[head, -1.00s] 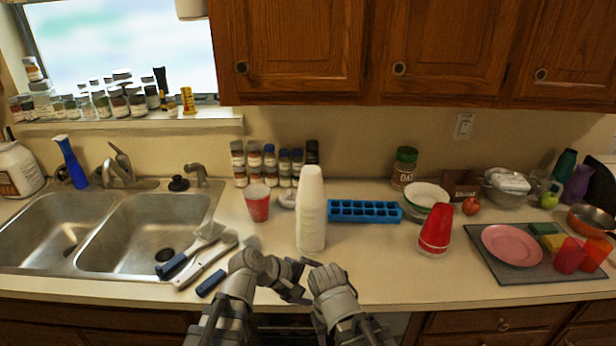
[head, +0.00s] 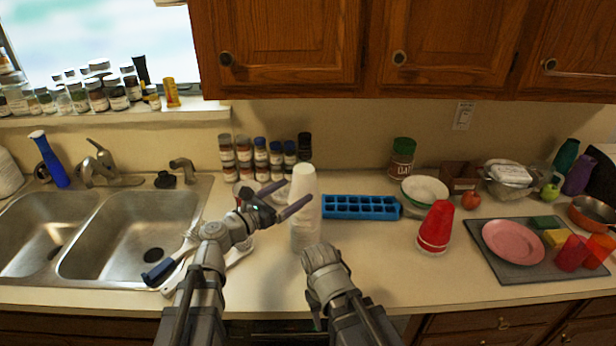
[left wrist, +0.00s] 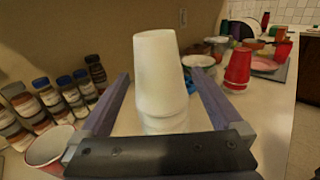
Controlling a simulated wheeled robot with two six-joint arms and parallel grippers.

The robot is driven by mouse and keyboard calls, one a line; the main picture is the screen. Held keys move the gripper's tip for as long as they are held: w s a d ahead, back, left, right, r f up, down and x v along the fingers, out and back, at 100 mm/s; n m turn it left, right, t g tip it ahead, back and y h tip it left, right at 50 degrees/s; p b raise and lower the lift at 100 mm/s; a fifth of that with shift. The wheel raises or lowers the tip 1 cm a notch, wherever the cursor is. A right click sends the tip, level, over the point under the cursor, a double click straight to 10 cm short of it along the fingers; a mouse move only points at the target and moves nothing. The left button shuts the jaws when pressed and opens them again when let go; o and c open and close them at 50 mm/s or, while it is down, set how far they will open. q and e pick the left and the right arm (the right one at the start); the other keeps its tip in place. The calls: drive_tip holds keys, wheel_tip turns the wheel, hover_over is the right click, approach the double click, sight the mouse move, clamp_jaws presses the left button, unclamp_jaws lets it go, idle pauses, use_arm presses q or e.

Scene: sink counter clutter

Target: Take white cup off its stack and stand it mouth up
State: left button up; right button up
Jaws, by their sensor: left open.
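A tall stack of white cups (head: 304,182) stands upside down, mouths down, on the counter. The top white cup (left wrist: 158,60) fills the middle of the left wrist view, its closed end up. My left gripper (head: 298,190) is open at the upper part of the stack, its fingers on either side. In the left wrist view the cups stand between the spread fingers (left wrist: 157,82), with no clear grip. My right gripper (head: 323,262) is low in front of the stack. Its fingers are hidden.
A blue ice tray (head: 361,207) lies right of the stack, then red stacked cups (head: 436,228). Spice jars (head: 260,158) stand behind. A red cup (left wrist: 47,150) stands close by on the left, mostly hidden by my arm in the head view. The front counter right of the stack is clear.

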sight(312, 177)
use_arm(q)
drive_tip(key=shift+w+d, duration=0.2)
drive_tip(key=shift+w, duration=0.15)
drive_tip(key=shift+r, duration=0.1)
drive_tip(key=shift+x, duration=3.85)
drive_tip(key=shift+r, duration=0.1)
drive_tip(key=shift+c, duration=0.4)
drive_tip(key=c, duration=1)
